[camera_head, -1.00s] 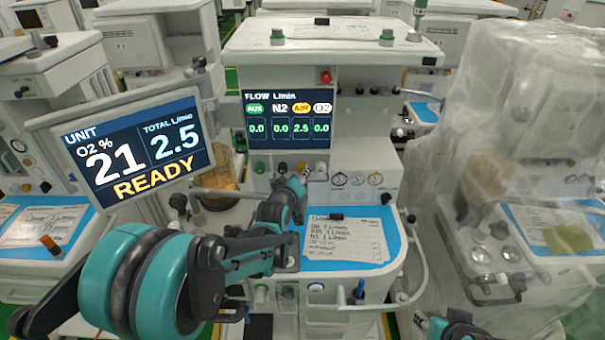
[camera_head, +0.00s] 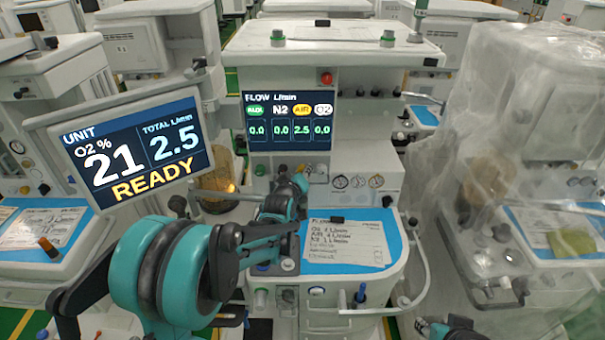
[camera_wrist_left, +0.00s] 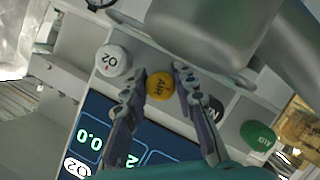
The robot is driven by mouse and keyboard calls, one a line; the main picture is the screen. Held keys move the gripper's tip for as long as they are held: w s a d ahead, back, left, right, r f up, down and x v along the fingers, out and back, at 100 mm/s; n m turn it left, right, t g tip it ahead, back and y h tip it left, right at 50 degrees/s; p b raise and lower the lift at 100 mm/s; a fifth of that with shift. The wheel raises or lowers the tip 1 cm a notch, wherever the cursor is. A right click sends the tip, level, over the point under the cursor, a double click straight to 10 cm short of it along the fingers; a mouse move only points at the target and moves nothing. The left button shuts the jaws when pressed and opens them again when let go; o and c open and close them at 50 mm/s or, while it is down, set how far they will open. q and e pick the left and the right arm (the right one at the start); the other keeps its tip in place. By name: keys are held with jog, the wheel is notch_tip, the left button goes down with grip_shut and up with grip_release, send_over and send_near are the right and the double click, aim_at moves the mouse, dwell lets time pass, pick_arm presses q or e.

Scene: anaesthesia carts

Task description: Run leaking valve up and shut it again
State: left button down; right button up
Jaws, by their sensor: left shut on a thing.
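The yellow AIR knob (camera_wrist_left: 159,86) sits between the fingers of my left gripper (camera_wrist_left: 157,80) in the left wrist view; the gripper is shut on it. In the head view my left gripper (camera_head: 301,182) is at the knob row under the flow display and hides the AIR knob. The flow display (camera_head: 288,120) reads 0.0 for AUX, N2 and O2 and 2.5 for AIR. The unit screen (camera_head: 133,150) reads O2 21 %, total 2.5 L/min, READY. Part of my right arm shows at the bottom edge; its finger state is unclear.
The white O2 knob (camera_wrist_left: 112,60), black N2 knob (camera_wrist_left: 215,108) and green AUX knob (camera_wrist_left: 257,135) flank the AIR knob. A written card (camera_head: 345,243) lies on the blue worktop. A sheet-covered machine (camera_head: 530,120) stands to the right.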

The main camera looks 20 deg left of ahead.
pick_arm(q)
jog(key=m+g+y+p, duration=0.1)
jog(key=m, duration=0.1)
jog(key=shift+m, duration=0.4)
jog(key=shift+m+y, duration=0.8)
jog(key=shift+m, duration=0.1)
jog(key=shift+m+g+y, duration=0.4)
jog(key=shift+m+y, duration=0.3)
jog(key=shift+m, duration=0.2)
jog(key=m+y, duration=0.2)
jog(key=m, duration=0.1)
jog(key=shift+f+m+y+b, duration=0.1)
jog(key=shift+m+y+b, duration=0.2)
jog(key=shift+b, duration=0.1)
jog(key=m+y+b, duration=0.1)
jog(key=m+y, duration=0.1)
jog(key=m, duration=0.1)
jog(key=shift+a+m+b, duration=0.1)
jog(key=shift+m+b, duration=0.25)
jog(key=shift+m, duration=0.05)
jog(key=c, duration=1.5)
grip_release()
